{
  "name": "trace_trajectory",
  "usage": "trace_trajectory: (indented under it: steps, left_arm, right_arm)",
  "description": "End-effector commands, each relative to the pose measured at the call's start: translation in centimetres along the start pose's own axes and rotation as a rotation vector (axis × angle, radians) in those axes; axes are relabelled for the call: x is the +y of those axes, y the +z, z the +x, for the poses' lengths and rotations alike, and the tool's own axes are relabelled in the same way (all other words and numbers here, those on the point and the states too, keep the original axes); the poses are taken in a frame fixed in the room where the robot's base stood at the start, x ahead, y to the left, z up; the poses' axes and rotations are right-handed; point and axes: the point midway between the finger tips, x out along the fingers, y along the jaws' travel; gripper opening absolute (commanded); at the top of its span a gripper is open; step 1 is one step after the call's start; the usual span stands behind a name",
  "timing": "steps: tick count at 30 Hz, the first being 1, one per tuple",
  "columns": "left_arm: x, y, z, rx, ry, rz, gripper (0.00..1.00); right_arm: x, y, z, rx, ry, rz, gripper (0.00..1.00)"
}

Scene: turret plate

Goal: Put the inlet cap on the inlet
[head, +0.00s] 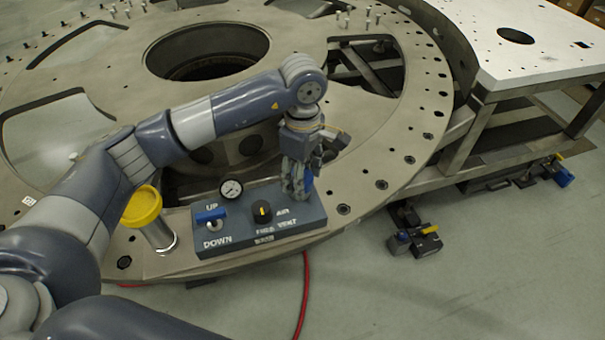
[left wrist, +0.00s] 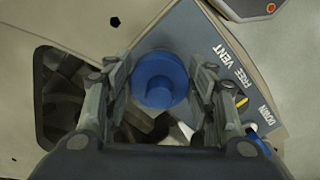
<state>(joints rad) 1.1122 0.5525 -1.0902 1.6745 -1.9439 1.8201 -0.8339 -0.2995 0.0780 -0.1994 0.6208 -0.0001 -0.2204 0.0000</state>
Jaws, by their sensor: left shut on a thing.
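The inlet cap, a round blue piece with a smaller raised disc, sits between the fingers of my left gripper (left wrist: 160,85) in the left wrist view; its blue face (left wrist: 178,68) is toward the camera. In the head view my left gripper (head: 298,192) points down over the right end of the blue-grey control box (head: 230,242), beside the AIR label. It is shut on the cap, of which only a little blue shows there. The inlet is hidden, and I cannot tell whether the cap touches the box. My right gripper is not in view.
The box carries a blue lever (head: 211,216), a gauge (head: 231,189) and a black knob (head: 264,211). A yellow-capped post (head: 142,206) stands to its left. The large round plate (head: 385,150) has openings and holes. A red hose (head: 304,290) hangs below.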

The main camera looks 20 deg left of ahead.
Motion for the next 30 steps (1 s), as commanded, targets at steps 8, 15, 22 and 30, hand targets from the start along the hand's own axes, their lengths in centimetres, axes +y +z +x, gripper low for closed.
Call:
trace_trajectory:
  steps: [8,15,22,30]
  left_arm:
    - [-0.01,0.00,0.08,0.000,0.000,0.000,0.35]
    - [-0.07,0.04,0.23,-0.001,0.000,0.001,0.35]
    - [-0.09,0.05,0.16,0.000,0.000,0.000,0.35]
    - [-0.09,0.05,0.16,0.000,0.000,0.000,0.35]
  right_arm:
    - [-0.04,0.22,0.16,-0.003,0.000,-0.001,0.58]
    - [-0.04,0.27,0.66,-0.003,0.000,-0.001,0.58]
    - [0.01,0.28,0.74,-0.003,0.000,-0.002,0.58]
    - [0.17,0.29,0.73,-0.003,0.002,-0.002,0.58]
